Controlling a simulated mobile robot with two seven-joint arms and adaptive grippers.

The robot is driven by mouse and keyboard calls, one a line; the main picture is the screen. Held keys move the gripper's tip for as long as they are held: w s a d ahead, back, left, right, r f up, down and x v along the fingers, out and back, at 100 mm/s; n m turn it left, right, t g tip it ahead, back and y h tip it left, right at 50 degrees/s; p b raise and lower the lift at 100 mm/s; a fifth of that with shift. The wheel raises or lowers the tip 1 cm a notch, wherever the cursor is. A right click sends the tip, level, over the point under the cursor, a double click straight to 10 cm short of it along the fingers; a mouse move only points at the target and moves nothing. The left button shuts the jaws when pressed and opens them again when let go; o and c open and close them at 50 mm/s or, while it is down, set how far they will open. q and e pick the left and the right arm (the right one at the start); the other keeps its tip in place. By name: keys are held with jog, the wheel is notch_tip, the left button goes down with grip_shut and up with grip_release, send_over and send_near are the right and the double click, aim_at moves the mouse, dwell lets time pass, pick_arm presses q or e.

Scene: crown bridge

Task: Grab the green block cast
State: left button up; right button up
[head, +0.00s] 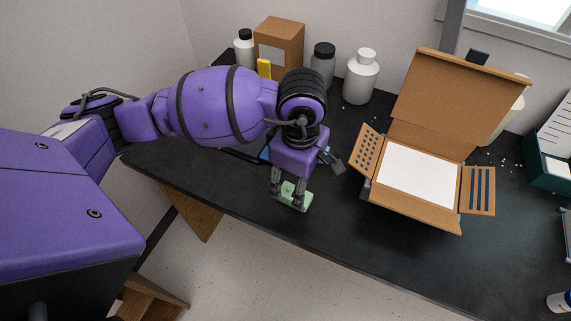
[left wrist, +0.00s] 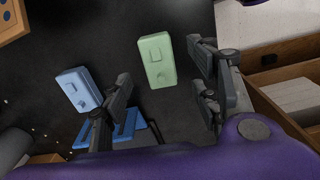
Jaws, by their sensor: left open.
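The green block cast (head: 295,199) lies on the dark counter near its front edge in the head view, partly covered by my gripper's fingers. In the left wrist view the whole pale green block (left wrist: 157,60) shows, with small raised shapes on top. My left gripper (head: 312,184) points down over it. Its fingers (left wrist: 160,72) are spread wide, with a single finger on one side and a pair on the other. The block shows between and beyond the fingertips, closer to the paired ones; nothing is held. I cannot tell the exact height above it. My right gripper is not in view.
A light blue block (left wrist: 78,90) lies beside the green one. An open cardboard box (head: 420,180) stands to the right. White bottles (head: 361,76), a dark-capped grey bottle (head: 322,66) and a carton (head: 279,42) stand behind. The counter (head: 330,225) right of the gripper is bare.

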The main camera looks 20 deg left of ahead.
pick_arm(q)
jog(key=f, duration=0.5)
jog(key=shift+w+a, duration=0.15)
jog(key=shift+a, duration=0.05)
jog(key=c, duration=1.3)
jog(key=shift+c, duration=0.2)
jog(key=shift+r, duration=0.15)
